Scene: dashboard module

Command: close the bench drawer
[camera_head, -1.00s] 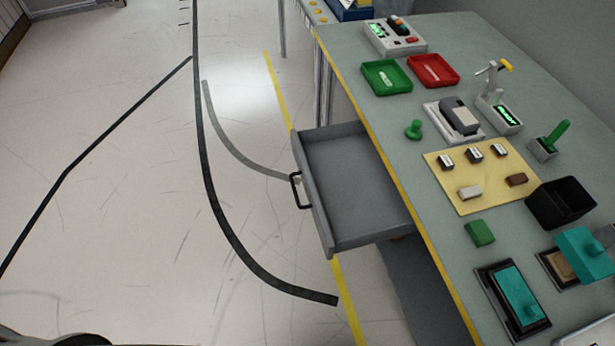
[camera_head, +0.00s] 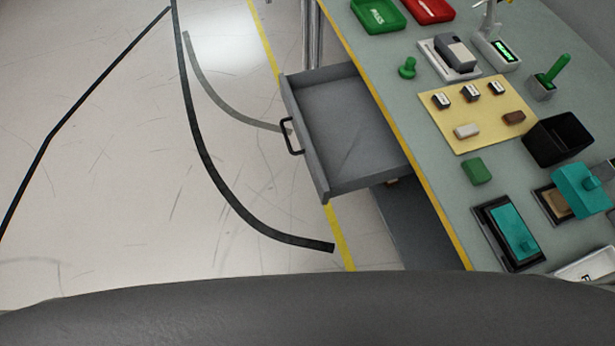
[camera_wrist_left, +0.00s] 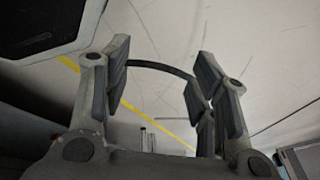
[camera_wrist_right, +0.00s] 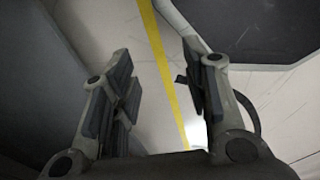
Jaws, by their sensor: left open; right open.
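The grey bench drawer (camera_head: 345,165) is pulled out from the left side of the bench in the head view. It is empty, and its black handle (camera_head: 290,137) sits on the front panel facing left. Neither gripper shows in the head view. In the left wrist view my left gripper (camera_wrist_left: 160,75) is open and empty, with floor visible between its fingers. In the right wrist view my right gripper (camera_wrist_right: 160,85) is open and empty, with the floor and a yellow line between its fingers. I see neither gripper touching the drawer.
The bench top (camera_head: 400,75) carries green and red trays (camera_head: 378,14), a yellow mat (camera_head: 478,115) with small blocks, a black box (camera_head: 558,140) and teal-topped fixtures (camera_head: 508,232). A dark part of my body fills the bottom.

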